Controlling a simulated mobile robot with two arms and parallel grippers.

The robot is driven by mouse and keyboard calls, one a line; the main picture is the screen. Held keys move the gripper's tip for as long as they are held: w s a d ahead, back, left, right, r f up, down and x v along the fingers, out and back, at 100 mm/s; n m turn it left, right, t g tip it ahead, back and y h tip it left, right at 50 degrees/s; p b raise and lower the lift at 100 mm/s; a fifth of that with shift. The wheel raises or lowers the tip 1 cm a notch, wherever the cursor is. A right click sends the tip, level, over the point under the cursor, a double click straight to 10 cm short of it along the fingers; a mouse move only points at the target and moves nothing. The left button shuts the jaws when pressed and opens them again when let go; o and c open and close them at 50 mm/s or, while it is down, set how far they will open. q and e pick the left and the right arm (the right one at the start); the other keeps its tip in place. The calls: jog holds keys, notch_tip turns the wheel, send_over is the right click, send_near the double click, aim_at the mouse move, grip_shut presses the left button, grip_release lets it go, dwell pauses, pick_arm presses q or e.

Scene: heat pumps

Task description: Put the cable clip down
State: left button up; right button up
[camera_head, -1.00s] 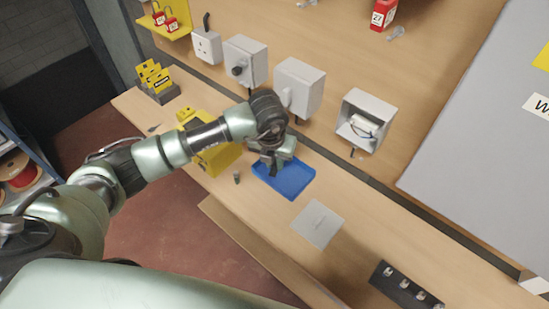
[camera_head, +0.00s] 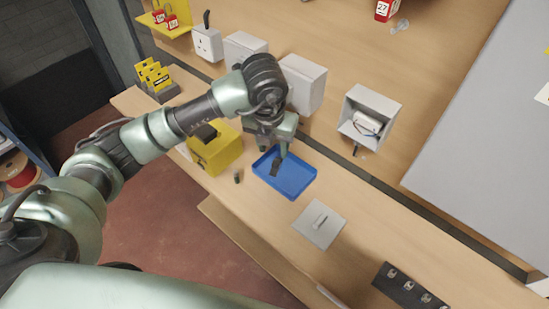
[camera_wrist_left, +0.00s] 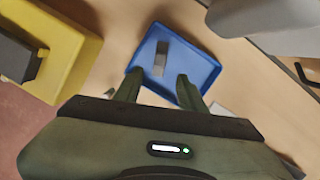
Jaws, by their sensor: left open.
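The cable clip (camera_head: 278,168) looks like a small dark grey strip lying in the blue tray (camera_head: 298,183) on the workbench. In the left wrist view the clip (camera_wrist_left: 160,58) lies near the middle of the tray (camera_wrist_left: 202,66), ahead of the fingertips and apart from them. My left gripper (camera_head: 272,151) is above the tray's far side, and its fingers are spread with nothing between them. In the left wrist view the open left gripper (camera_wrist_left: 158,84) points at the tray. My right gripper is in neither view.
A yellow box (camera_head: 216,152) stands left of the tray, with a small dark cylinder (camera_head: 238,177) between them. A grey plate (camera_head: 319,224) lies to the right. An open junction box (camera_head: 368,117) and closed grey boxes (camera_head: 303,83) hang on the wall behind.

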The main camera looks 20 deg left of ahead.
pick_arm(q)
jog(key=r, duration=0.4)
jog(key=shift+s, duration=0.4)
jog(key=shift+f, duration=0.1)
